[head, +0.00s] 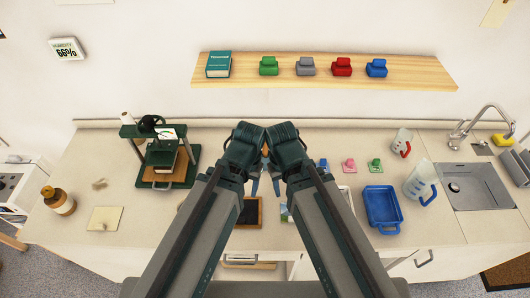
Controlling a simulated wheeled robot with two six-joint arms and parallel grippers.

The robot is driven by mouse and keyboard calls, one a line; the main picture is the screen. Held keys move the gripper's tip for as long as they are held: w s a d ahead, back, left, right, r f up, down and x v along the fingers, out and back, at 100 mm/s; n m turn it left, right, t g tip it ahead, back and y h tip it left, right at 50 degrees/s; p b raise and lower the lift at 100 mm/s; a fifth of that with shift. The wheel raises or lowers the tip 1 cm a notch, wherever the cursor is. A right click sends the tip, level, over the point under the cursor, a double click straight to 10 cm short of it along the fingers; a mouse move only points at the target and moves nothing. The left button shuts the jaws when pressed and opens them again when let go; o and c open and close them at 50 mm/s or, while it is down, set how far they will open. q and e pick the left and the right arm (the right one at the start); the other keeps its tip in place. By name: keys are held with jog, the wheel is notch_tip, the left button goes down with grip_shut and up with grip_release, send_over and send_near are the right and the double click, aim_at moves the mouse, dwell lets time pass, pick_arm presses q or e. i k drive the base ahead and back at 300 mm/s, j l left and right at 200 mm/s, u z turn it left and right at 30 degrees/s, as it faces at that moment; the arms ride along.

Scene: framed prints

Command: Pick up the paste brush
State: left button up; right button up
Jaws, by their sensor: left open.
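I cannot pick out the paste brush for certain in the head view. A small beige item (99,184) lies on the left of the counter, too small to identify. Near it are a brown jar with a pale label (60,201) and a cream board (105,219) with a tiny object on it. My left gripper (254,187) is open over the middle of the counter, with nothing seen in it, well right of these items. My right gripper (277,186) is close beside it, pointing down; its jaw state is unclear. My arms hide part of the counter's middle.
A green press (190,165) stands left of my arms. A dark framed panel (249,211) lies below my grippers. A blue tray (382,208), clear jugs (420,182) and a sink (470,188) are at right. A wooden shelf (430,74) hangs behind. The counter's front left is mostly clear.

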aim_at(265, 148)
jog(key=k+z, duration=0.2)
jog(key=z, duration=0.15)
jog(key=k+l+z, duration=0.1)
jog(key=z, duration=0.25)
jog(key=k+l+z, duration=0.2)
jog(key=z, duration=0.15)
jog(key=k, duration=0.1)
